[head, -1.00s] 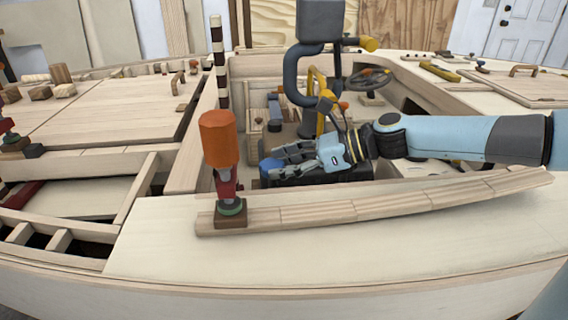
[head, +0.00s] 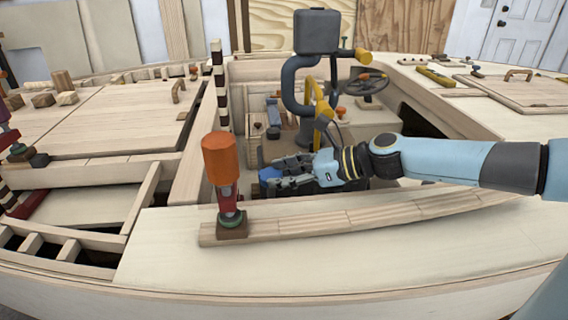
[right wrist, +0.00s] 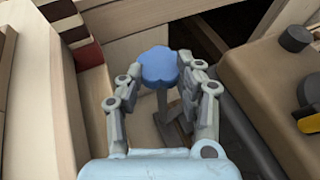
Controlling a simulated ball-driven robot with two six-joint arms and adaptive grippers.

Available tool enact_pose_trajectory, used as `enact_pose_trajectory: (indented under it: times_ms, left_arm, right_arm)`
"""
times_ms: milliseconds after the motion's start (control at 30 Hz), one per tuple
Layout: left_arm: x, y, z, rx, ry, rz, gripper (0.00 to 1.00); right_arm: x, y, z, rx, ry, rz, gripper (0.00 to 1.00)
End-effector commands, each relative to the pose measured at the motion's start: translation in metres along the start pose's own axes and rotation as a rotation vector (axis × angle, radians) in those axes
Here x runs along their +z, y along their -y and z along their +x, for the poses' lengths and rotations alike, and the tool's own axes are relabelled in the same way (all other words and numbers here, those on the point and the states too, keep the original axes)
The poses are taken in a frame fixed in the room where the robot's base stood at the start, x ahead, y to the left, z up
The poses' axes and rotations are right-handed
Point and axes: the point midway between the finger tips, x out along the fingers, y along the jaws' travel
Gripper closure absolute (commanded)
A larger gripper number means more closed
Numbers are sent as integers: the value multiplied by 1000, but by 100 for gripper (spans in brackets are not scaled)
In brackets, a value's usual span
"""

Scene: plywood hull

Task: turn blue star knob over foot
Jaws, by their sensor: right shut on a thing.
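The blue star knob (right wrist: 158,66) shows in the right wrist view as a lobed blue head on a grey stem. The stem goes down to a grey foot (right wrist: 178,134) on the wood below. My right gripper (right wrist: 160,76) has its two fingers on either side of the knob and is shut on it. In the head view, my right gripper (head: 266,178) reaches in from the right, low in the well, and a bit of blue shows by its fingertips. The fingers and the plank in front hide most of the knob there. My left gripper is not in view.
An orange-topped post (head: 220,158) stands on the near plank (head: 350,216), left of my right gripper.

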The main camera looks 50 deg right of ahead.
Motion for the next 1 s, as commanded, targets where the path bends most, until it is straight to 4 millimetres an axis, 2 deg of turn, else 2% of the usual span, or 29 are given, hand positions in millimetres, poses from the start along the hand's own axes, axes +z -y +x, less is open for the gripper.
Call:
enact_pose_trajectory:
  times_ms: [133,167,300,667,767,1000]
  left_arm:
    - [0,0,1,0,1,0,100]
    - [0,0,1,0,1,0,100]
    - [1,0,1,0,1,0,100]
    - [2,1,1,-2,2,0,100]
    - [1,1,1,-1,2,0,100]
    - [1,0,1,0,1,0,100]
  right_arm:
    - [1,-1,2,3,5,0,100]
    - [1,-1,2,4,5,0,62]
    - [1,-1,1,4,5,0,47]
    - [6,0,-2,3,2,-5,47]
    - [20,0,-7,5,2,-7,47]
    - [65,-1,-25,8,0,-9,47]
